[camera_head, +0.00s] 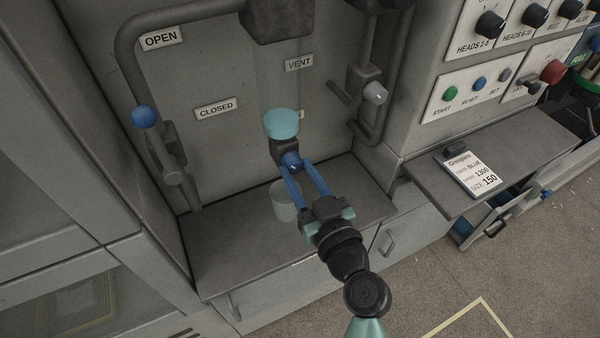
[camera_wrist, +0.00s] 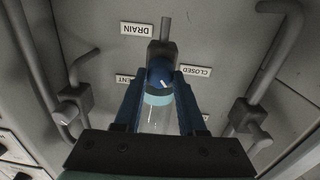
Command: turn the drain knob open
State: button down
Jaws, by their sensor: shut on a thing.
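The drain knob (camera_head: 291,161) is a round blue knob on a dark valve body below a teal-collared sight glass (camera_head: 281,124). In the wrist view the blue knob (camera_wrist: 160,71) sits between my fingers and has a white mark on its face. My gripper (camera_head: 303,166) has its two blue fingers shut on the knob from either side; the wrist view shows the same gripper (camera_wrist: 162,79). The DRAIN label (camera_wrist: 136,29) and the CLOSED label (camera_wrist: 197,71) show in the wrist view. Fingers hide the knob's sides.
A clear cup (camera_head: 284,202) stands on the grey shelf (camera_head: 235,258) under the valve. A pipe with a blue ball handle (camera_head: 145,116) rises at left. A pale knob (camera_head: 375,92) and pipe stand at right. A control panel (camera_head: 490,85) is further right.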

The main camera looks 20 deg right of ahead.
jog(key=m, duration=0.8)
jog(key=shift+r+m, duration=0.1)
jog(key=shift+m, duration=0.2)
jog(key=m, duration=0.4)
jog(key=shift+p, duration=0.4)
jog(key=shift+d+m+y+p, duration=0.1)
jog(key=shift+m+y+p, duration=0.3)
jog(key=shift+m, duration=1.5)
jog(key=shift+c, duration=2.4)
grip_release()
